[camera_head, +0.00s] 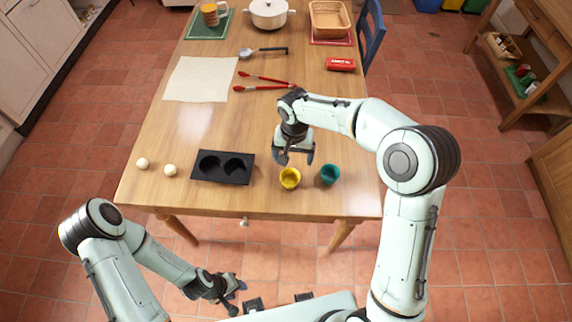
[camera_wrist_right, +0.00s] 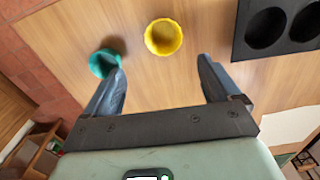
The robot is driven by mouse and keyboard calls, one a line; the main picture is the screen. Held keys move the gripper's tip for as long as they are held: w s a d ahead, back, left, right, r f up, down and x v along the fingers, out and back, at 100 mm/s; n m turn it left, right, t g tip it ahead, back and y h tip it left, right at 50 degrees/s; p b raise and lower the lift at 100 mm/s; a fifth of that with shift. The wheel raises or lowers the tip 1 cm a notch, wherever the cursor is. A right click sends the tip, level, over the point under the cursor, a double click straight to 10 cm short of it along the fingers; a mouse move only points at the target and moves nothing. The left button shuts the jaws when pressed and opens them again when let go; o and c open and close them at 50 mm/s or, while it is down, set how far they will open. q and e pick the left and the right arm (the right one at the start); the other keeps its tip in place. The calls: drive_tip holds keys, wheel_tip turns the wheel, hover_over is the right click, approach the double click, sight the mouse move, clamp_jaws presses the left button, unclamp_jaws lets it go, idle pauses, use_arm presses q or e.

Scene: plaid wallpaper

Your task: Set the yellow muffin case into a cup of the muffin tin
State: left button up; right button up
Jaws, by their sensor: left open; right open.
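The yellow muffin case (camera_head: 290,178) stands upright on the wooden table near its front edge. It also shows in the right wrist view (camera_wrist_right: 163,37), ahead of the gap between the fingers. The black muffin tin (camera_head: 223,181) with two empty cups lies to its left; part of it shows in the right wrist view (camera_wrist_right: 236,47). My right gripper (camera_head: 295,162) is open and empty, above and just behind the yellow case. My left gripper (camera_head: 237,297) is open and empty, in front of the table and below its edge.
A teal case (camera_head: 330,174) stands right of the yellow one, close to a right finger in the wrist view. Red tongs (camera_head: 264,82), a ladle (camera_head: 262,51) and a cream cloth (camera_head: 200,79) lie farther back.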

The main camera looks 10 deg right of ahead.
hover_over(290, 182)
drive_tip(key=f, duration=0.7)
drive_tip(key=shift+s+d+f, duration=0.25)
drive_tip(key=shift+d+f, duration=0.1)
drive_tip(key=f, duration=0.5)
drive_tip(key=shift+w+a+f, duration=0.3)
drive_tip(key=shift+s, duration=0.1)
drive_tip(key=c, duration=0.9)
